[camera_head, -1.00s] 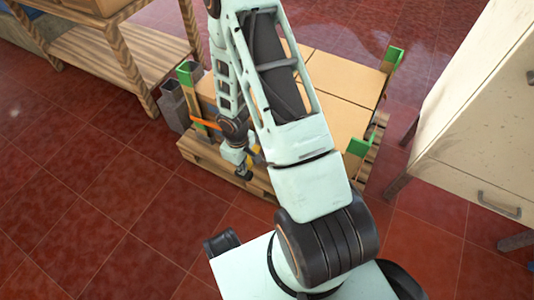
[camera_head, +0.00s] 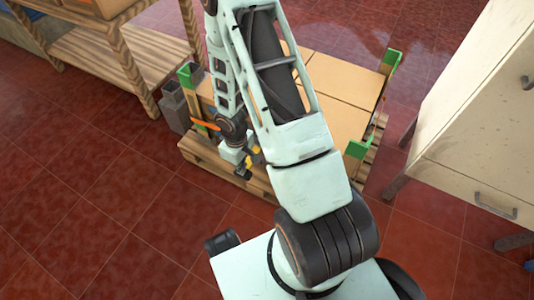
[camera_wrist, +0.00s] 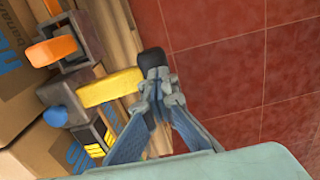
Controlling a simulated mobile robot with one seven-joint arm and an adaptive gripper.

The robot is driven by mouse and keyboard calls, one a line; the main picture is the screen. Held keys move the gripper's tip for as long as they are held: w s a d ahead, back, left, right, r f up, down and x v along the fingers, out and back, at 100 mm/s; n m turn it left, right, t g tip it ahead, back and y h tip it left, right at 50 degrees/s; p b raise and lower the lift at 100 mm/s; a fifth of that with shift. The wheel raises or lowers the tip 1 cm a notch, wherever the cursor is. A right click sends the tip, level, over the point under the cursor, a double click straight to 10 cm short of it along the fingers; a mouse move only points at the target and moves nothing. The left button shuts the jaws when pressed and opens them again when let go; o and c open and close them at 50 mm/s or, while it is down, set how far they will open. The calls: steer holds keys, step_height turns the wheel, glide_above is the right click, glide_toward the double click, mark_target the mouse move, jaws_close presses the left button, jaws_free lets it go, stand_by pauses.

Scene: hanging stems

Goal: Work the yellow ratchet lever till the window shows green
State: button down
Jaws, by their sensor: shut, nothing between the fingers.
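The yellow ratchet lever (camera_wrist: 108,88) sticks out to the right from a grey metal ratchet body (camera_wrist: 72,88) in the wrist view. My gripper (camera_wrist: 152,62) is shut and empty, its dark fingertips right by the lever's free end; I cannot tell whether they touch. An orange lever or tab (camera_wrist: 50,51) is above the yellow one, and a blue knob (camera_wrist: 55,116) is below it. A yellow patch with dark stripes (camera_wrist: 96,150) shows lower on the grey part; I cannot tell whether it is the window. I see no green in the wrist view. In the head view the lever is small and partly hidden by my arm.
Strapped cardboard boxes (camera_head: 345,82) with green corner guards (camera_head: 357,149) stand on a wooden pallet (camera_head: 190,150). A wooden shelf (camera_head: 110,50) is at upper left and a pale cabinet (camera_head: 475,110) at right. Red tiled floor (camera_head: 90,200) lies open in front.

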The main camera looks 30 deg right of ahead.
steer(key=shift+r+p, duration=0.6)
steer(key=shift+r, duration=0.1)
steer(key=shift+f, duration=0.2)
step_height(320, 180, down, 3)
steer(key=b, duration=0.2)
steer(key=shift+w+d+b, duration=0.15)
steer(key=shift+b, duration=0.2)
